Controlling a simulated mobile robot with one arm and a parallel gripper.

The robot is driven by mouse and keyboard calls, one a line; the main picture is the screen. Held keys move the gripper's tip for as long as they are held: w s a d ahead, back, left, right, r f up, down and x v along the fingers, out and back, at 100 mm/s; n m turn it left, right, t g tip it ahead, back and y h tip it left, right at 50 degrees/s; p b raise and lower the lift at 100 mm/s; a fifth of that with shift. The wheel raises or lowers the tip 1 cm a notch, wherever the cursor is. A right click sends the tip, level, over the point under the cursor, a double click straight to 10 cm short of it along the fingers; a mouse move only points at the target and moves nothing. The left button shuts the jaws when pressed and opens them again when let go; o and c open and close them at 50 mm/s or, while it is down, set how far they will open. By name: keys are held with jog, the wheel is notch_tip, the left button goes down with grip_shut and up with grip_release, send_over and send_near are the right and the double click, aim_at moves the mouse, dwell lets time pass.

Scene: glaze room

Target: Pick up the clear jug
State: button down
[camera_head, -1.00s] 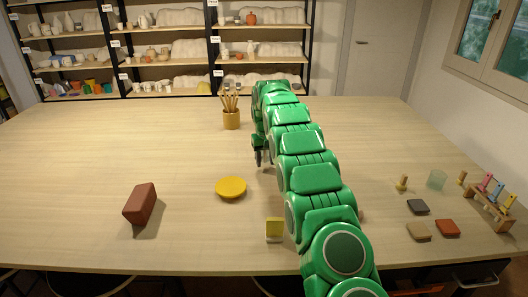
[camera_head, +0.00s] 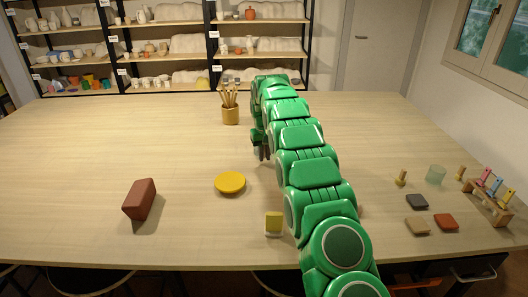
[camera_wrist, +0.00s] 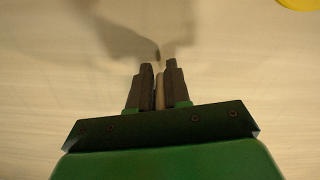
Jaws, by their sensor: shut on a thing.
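My gripper (camera_wrist: 159,84) is shut on a thin, pale thing (camera_wrist: 160,91) in the wrist view, with a small dark tip showing just beyond the fingertips. I cannot tell what this held thing is. In the head view my gripper (camera_head: 262,151) hangs over the middle of the table, right of and beyond the yellow disc, mostly hidden by my arm. A clear, faintly green vessel (camera_head: 435,175) stands upright on the right of the table, well apart from my gripper. No handle shows on it, so I cannot tell whether it is the jug.
A yellow disc (camera_head: 230,183), a red-brown brick (camera_head: 139,199), a yellow-faced block (camera_head: 274,223) and a pot of brushes (camera_head: 230,115) are on the table. Small tiles (camera_head: 446,221) and a wooden rack (camera_head: 487,208) are at right. The far left is clear.

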jog(key=shift+r, duration=0.2)
jog(key=shift+r, duration=1.35)
jog(key=s+d+r, duration=0.2)
jog(key=s+r, duration=0.7)
jog(key=s, duration=0.4)
jog(key=shift+s+r, duration=0.3)
jog(key=shift+r, duration=0.1)
dwell(0.3)
